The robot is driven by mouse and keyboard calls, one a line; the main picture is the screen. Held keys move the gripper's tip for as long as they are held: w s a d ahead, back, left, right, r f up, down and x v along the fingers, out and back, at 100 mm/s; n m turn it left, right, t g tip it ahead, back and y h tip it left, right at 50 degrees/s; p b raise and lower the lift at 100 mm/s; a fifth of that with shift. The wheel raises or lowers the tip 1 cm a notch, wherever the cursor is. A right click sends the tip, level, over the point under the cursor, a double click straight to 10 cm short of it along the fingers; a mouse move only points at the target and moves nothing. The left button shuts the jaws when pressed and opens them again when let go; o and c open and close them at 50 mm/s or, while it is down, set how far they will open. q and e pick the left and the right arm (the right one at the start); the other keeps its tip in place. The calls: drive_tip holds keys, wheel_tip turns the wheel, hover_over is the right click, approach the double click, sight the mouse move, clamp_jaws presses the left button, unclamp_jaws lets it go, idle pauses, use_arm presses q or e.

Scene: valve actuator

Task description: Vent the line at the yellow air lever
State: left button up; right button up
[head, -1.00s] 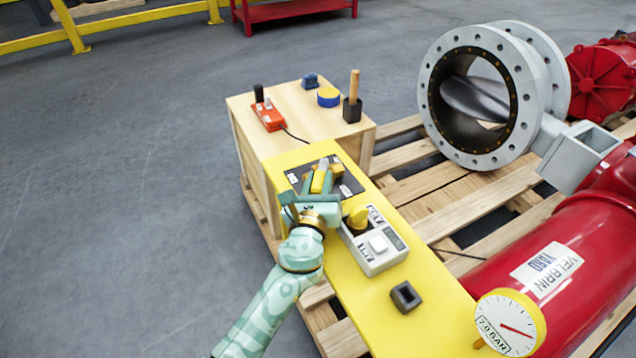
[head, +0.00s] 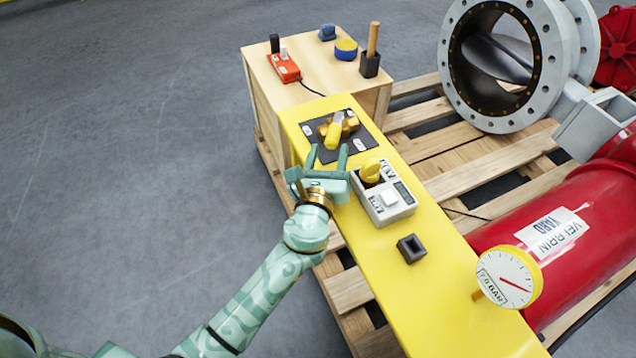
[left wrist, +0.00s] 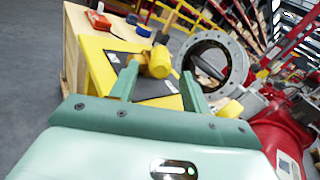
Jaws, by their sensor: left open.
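The yellow air lever (head: 333,136) sits on a brass valve (head: 350,124) over a dark plate (head: 314,138) on the yellow bench. Its handle points toward my left gripper (head: 328,155). The gripper is open and empty, just short of the handle's end and apart from it. In the left wrist view the lever (left wrist: 159,62) shows between and beyond the two fingers. The round gauge (head: 508,279) stands at the bench's near right, its needle pointing to the lower right. My right gripper is not in view.
A grey control box (head: 384,198) with a yellow knob (head: 370,170) stands right beside my gripper. A dark square socket (head: 411,248) lies nearer. A wooden crate (head: 290,105) with an orange-red device (head: 284,68) stands behind. A red cylinder (head: 570,225) lies right. Floor at left is clear.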

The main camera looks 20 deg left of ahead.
use_arm(q)
drive_tip(key=s+d+p, duration=0.1)
drive_tip(key=s, duration=0.9)
drive_tip(key=shift+s+d, duration=0.15)
drive_tip(key=shift+d, duration=0.05)
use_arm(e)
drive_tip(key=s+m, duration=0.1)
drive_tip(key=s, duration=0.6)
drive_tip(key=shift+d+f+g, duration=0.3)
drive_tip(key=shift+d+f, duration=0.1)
